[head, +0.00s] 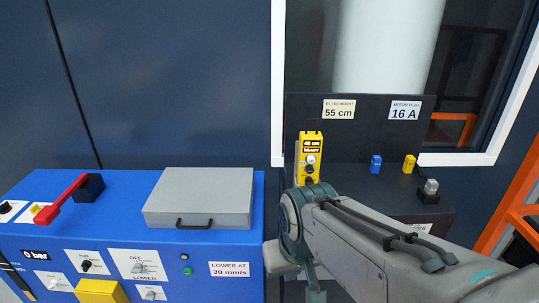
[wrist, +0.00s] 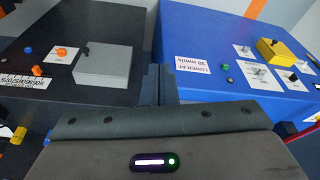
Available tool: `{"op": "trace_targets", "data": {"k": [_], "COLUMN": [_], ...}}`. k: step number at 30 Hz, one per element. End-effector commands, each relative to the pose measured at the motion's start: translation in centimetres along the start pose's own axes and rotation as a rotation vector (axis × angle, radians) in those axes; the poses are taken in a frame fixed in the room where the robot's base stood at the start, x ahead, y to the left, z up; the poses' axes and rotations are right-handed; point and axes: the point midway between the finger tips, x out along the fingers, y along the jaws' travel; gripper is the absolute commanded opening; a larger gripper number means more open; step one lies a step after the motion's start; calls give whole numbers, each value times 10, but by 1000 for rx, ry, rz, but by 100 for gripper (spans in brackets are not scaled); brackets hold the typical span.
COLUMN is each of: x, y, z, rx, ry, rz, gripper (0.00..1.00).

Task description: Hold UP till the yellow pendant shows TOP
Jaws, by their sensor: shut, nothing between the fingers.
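The yellow pendant (head: 311,158) stands upright against the dark panel in the head view. Its small display shows a cm figure, too small to read surely, with READY below it. A pale button and dark buttons sit under the display; their labels are unreadable. My arm crosses in front of the panel's lower part, and my gripper is not visible in the head view. In the wrist view my gripper (wrist: 160,84) is shut and empty, its fingers together over the gap between a black surface and a blue console. I cannot identify the pendant in the wrist view.
The blue console (head: 215,262) carries a grey lidded box (head: 198,197), a red lever (head: 62,200) and switches. The dark panel (head: 375,150) has signs reading 55 cm and 16 A, plus blue and yellow plugs. An orange frame (head: 510,215) stands at right.

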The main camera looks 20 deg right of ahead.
Motion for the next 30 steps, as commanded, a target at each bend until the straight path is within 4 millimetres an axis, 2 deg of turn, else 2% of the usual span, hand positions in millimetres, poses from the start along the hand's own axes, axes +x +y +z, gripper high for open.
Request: {"op": "trace_targets", "data": {"k": [10, 14, 17, 24, 30], "x": [1, 10, 26, 64, 73], "y": [1, 10, 28, 97, 152], "z": [0, 3, 7, 15, -2], "rx": [-5, -77, -217, -740, -1192], "ry": [-4, -59, -161, -555, -945], "rz": [2, 35, 96, 306, 481], "gripper": [0, 0, 0, 0, 0]}}
